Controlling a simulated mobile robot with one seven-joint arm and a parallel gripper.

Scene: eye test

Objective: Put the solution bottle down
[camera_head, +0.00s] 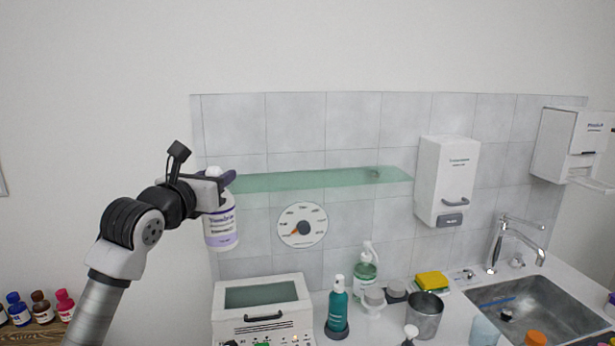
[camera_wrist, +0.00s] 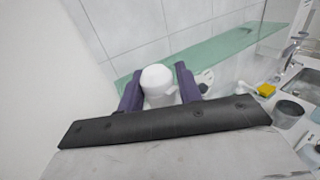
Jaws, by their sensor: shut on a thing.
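The solution bottle (camera_head: 221,229) is white with a pale purple label and hangs upright in my gripper (camera_head: 222,180). My gripper is shut on it near its top, beside the left end of the green glass shelf. In the wrist view, the white cap of the bottle (camera_wrist: 156,78) shows between the two purple fingers of my gripper (camera_wrist: 158,88). The bottle is in the air, above the white box-shaped device on the counter. The wrist view hides the bottle's lower part.
Below stand the white device (camera_head: 262,318), a teal bottle (camera_head: 337,311), a pump bottle (camera_head: 365,276) and a metal cup (camera_head: 425,318). A sink (camera_head: 545,305) lies at the right; small coloured bottles (camera_head: 40,308) stand at the left.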

